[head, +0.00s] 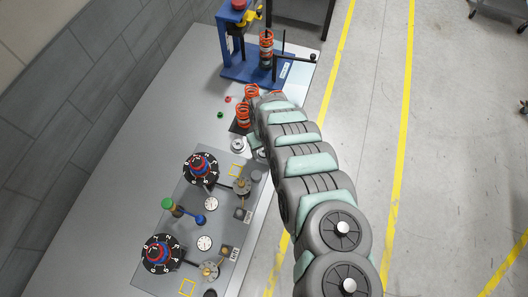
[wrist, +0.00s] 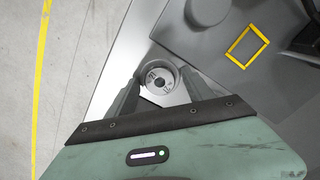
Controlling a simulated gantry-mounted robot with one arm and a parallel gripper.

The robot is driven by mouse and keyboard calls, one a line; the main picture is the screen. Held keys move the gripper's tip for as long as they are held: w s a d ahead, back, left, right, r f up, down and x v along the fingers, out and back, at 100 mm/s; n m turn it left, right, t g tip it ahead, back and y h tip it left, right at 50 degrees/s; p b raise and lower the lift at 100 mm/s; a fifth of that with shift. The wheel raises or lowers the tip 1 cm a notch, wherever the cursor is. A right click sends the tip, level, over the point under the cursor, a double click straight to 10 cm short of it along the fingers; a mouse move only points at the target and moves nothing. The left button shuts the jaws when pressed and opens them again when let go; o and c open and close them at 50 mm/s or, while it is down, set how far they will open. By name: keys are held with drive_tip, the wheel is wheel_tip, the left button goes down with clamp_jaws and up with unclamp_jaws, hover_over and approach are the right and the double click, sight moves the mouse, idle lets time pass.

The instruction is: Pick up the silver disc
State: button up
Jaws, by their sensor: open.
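A silver disc (wrist: 160,79) with a dark centre hole and markings lies in the wrist view, between the fingertips of my gripper (wrist: 161,83). The gripper is open, with one grey finger on each side of the disc. I cannot tell whether either finger touches it. In the head view my gripper (head: 259,153) is low at the table's right edge, mostly covered by my arm, and the disc between its fingers cannot be made out. Another round silver piece (head: 238,145) sits just left of the gripper in the head view.
A grey fixture plate (head: 222,215) with numbered dials, gauges and a yellow square outline (head: 237,170) lies nearby. A dark cylinder (head: 257,177) stands close to the gripper. Orange springs (head: 244,114) and a blue press (head: 240,65) stand farther back. The table's left side is clear.

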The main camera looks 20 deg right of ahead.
drive_tip(key=c, duration=1.1)
drive_tip(key=shift+r, duration=0.2)
drive_tip(key=shift+c, duration=0.2)
